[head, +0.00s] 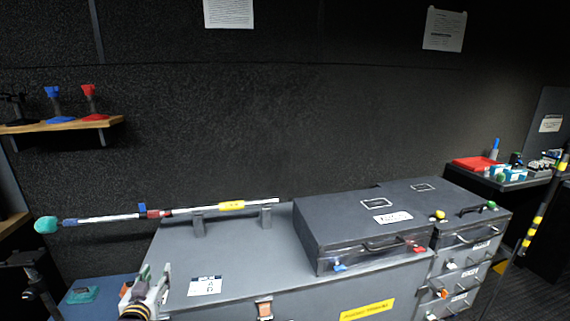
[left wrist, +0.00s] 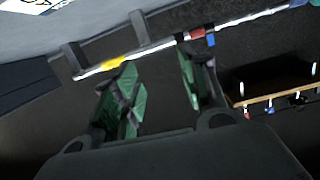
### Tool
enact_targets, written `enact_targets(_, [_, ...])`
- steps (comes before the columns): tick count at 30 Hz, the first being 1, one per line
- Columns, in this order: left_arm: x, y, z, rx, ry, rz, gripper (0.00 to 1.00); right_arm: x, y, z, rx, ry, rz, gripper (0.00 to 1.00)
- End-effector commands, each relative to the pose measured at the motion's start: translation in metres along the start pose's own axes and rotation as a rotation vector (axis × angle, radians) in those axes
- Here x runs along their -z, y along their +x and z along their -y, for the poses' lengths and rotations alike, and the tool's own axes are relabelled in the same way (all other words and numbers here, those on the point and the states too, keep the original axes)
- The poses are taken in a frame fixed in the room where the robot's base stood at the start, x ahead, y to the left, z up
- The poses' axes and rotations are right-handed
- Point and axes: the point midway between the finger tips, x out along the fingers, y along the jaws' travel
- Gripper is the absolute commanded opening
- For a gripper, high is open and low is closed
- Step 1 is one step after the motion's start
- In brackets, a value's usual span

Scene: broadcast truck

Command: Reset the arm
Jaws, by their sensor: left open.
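My left gripper (head: 150,284) shows at the lower left of the head view, above the left end of the grey chest (head: 250,262). In the left wrist view its two green-padded fingers (left wrist: 160,95) stand apart with nothing between them. A boom pole (head: 185,211) with a teal tip lies on two brackets at the back of the chest. The pole also crosses the left wrist view (left wrist: 150,52) beyond the fingers. My right gripper is not in either view.
A black case (head: 350,225) with latches sits on the chest's right part, beside a labelled drawer cabinet (head: 470,255). A wooden shelf (head: 60,125) with blue and red stands is on the left wall. A red tray (head: 474,163) lies on the right counter. The chest's middle top is largely clear.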

Motion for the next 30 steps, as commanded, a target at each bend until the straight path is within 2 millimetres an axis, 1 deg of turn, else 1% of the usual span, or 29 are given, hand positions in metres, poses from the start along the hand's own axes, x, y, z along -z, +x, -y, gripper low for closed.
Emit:
enact_targets(3, [-0.026,-0.016,-0.015,-0.020,0.018,0.109,0.43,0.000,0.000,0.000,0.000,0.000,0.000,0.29])
enact_targets(8, [-0.059,-0.041,-0.034,-0.048,0.044,0.259,0.43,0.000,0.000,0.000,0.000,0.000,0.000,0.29])
enact_targets(11, [-0.079,-0.059,-0.045,-0.069,0.062,0.352,0.43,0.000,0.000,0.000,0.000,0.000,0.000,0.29])
enact_targets(17, [-0.116,-0.102,-0.066,-0.116,0.102,0.537,0.43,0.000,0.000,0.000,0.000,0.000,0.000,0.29])
enact_targets(18, [-0.123,-0.112,-0.070,-0.127,0.111,0.574,0.43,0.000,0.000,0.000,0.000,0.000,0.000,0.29])
enact_targets(20, [-0.132,-0.127,-0.076,-0.142,0.123,0.629,0.43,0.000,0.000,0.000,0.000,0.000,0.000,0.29])
enact_targets(24, [-0.152,-0.163,-0.087,-0.181,0.156,0.756,0.43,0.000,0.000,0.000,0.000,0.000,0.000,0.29])
enact_targets(27, [-0.163,-0.186,-0.094,-0.206,0.174,0.831,0.43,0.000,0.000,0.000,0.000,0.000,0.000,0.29])
enact_targets(30, [-0.169,-0.203,-0.098,-0.226,0.189,0.886,0.43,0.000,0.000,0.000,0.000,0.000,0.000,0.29])
